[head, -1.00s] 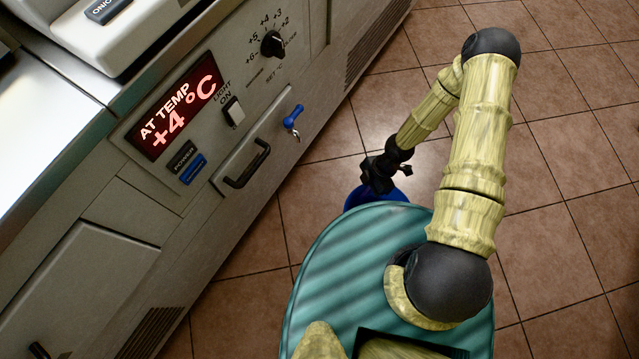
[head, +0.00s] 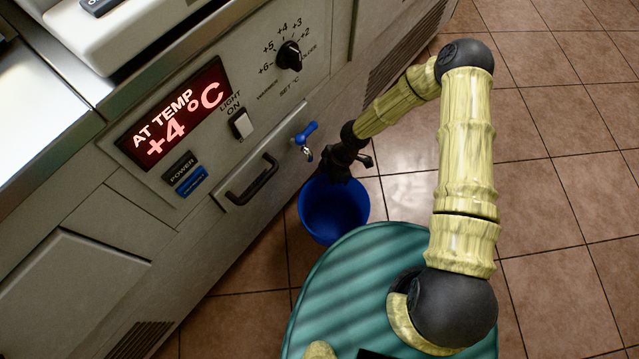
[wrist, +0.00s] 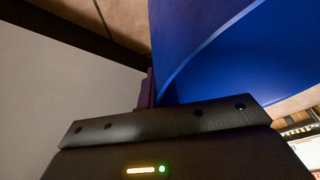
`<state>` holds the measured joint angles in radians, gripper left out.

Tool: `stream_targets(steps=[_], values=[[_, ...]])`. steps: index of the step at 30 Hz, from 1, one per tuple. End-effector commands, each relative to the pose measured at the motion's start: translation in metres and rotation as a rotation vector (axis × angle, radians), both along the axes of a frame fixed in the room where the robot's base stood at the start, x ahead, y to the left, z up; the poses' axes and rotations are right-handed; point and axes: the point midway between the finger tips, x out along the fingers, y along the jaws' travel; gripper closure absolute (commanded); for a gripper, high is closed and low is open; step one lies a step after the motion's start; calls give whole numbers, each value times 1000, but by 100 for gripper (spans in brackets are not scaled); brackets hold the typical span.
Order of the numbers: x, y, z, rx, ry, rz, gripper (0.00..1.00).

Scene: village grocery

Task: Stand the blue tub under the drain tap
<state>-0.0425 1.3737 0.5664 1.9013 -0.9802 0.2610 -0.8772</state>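The blue tub (head: 322,227) is upright and open at the top, close to the cabinet front. My gripper (head: 339,172) is at its far rim and appears shut on the tub wall, though the fingertips are mostly hidden. In the wrist view the tub (wrist: 235,45) fills the upper right, right against my gripper. The drain tap (head: 306,135), with a blue lever and a metal spout, sticks out of the cabinet front. The tub's mouth is below the spout in the picture; I cannot tell whether it is directly beneath, or whether the tub touches the floor.
The cabinet front carries a black drawer-like handle (head: 252,180), a red temperature display (head: 175,115), a light switch (head: 242,123) and a dial (head: 289,55). The tiled floor (head: 540,190) to the right is clear.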

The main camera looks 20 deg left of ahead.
Motion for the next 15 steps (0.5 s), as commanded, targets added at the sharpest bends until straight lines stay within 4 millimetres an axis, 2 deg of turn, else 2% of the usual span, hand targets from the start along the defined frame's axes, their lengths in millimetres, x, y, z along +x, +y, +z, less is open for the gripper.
stream_targets(steps=[2, 4, 7, 15], values=[[4, 16, -3, 2, -1, -3, 100], [3, 14, -17, -2, 2, -4, 100], [4, 13, -28, 0, 1, -6, 100], [4, 13, -31, -1, 1, -8, 100]])
